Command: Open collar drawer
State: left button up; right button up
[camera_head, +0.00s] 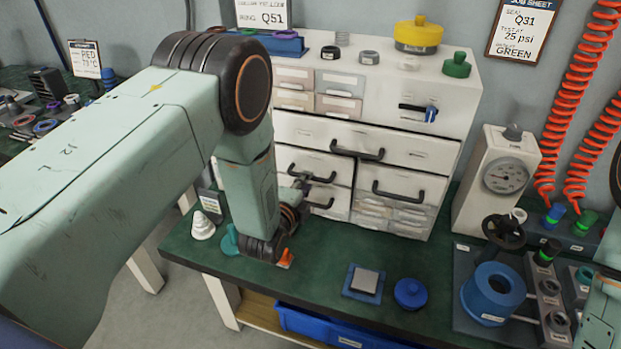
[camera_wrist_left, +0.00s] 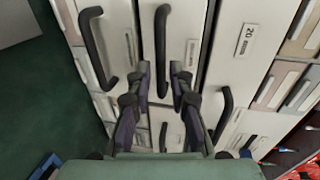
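A white drawer cabinet (camera_head: 450,95) with black bar handles stands on the green bench. My left gripper (camera_head: 300,184) is at the front of its lower left drawers, partly hidden behind my own arm in the head view. In the left wrist view my left gripper (camera_wrist_left: 160,74) has its two fingers apart, with one black drawer handle (camera_wrist_left: 162,45) between them. A gap shows on each side of the handle. The drawers near it look shut. The drawer labels are too small to tell which is the collar drawer. My right gripper is out of view.
Another handle (camera_wrist_left: 93,45) lies beside the gripper in the left wrist view. On the bench are a white cone (camera_head: 203,226), a square pad (camera_head: 363,281), a blue lidded pot (camera_head: 410,293) and a gauge stand (camera_head: 497,175). The bench before the right drawers is mostly clear.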

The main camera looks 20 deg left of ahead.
pick_arm(q)
jog(key=x, duration=0.3)
jog(key=shift+w+d+b, duration=0.15)
jog(key=shift+w+b, duration=0.15)
jog(key=shift+w+f, duration=0.15)
jog(key=c, duration=0.3)
grip_shut()
